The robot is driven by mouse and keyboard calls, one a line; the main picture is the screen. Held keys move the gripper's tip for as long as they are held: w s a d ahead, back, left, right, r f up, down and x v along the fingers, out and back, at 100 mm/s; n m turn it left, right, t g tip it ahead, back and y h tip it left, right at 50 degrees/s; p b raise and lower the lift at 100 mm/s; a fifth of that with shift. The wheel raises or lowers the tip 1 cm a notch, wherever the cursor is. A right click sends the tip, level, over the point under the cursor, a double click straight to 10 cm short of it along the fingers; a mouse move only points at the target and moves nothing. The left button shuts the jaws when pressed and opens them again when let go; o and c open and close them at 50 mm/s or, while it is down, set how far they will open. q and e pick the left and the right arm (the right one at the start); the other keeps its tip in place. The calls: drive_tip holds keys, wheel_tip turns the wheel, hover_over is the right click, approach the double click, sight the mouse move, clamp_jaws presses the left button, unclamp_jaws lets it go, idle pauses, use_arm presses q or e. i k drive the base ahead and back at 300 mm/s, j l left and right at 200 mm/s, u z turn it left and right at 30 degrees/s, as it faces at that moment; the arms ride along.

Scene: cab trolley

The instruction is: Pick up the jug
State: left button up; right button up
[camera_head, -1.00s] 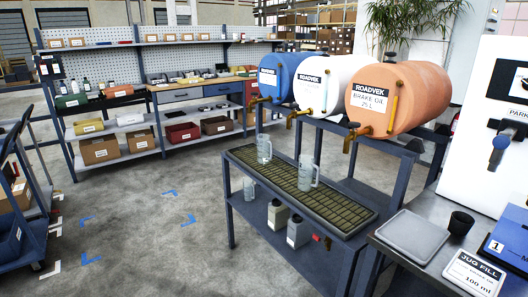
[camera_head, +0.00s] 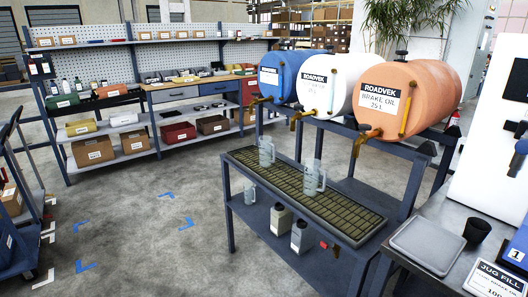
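Two clear jugs with handles stand upright on the dark slatted drip tray (camera_head: 345,218) of the barrel rack. The nearer jug (camera_head: 313,178) is under the orange barrel's side, right of the middle. The farther jug (camera_head: 266,153) is to its left, below the blue and white barrels. A third clear vessel (camera_head: 250,192) is partly visible on the shelf under the tray. Neither of my grippers is in view.
A grey bench (camera_head: 400,262) at the right holds a grey pad (camera_head: 427,246), a black cup (camera_head: 477,229) and a "JUG FILL" sign (camera_head: 497,279). Bottles (camera_head: 300,236) stand on the rack's lower shelf. Open floor (camera_head: 150,220) lies left of the rack; a blue trolley (camera_head: 18,240) is at the far left.

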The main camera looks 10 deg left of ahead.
sight(266, 157)
drive_tip(key=i+j, duration=0.2)
drive_tip(key=j, duration=0.15)
drive_tip(key=i+j+z, duration=0.1)
drive_tip(key=i+j, duration=0.35)
drive_tip(key=j, duration=0.2)
drive_tip(key=i+j, duration=0.2)
drive_tip(key=j, duration=0.15)
drive_tip(key=i+j+z, duration=0.1)
drive_tip(key=j, duration=0.25)
drive_tip(key=i+j, duration=0.3)
drive_tip(key=i+j+z, duration=0.1)
drive_tip(key=j, duration=0.3)
drive_tip(key=i+j, duration=0.3)
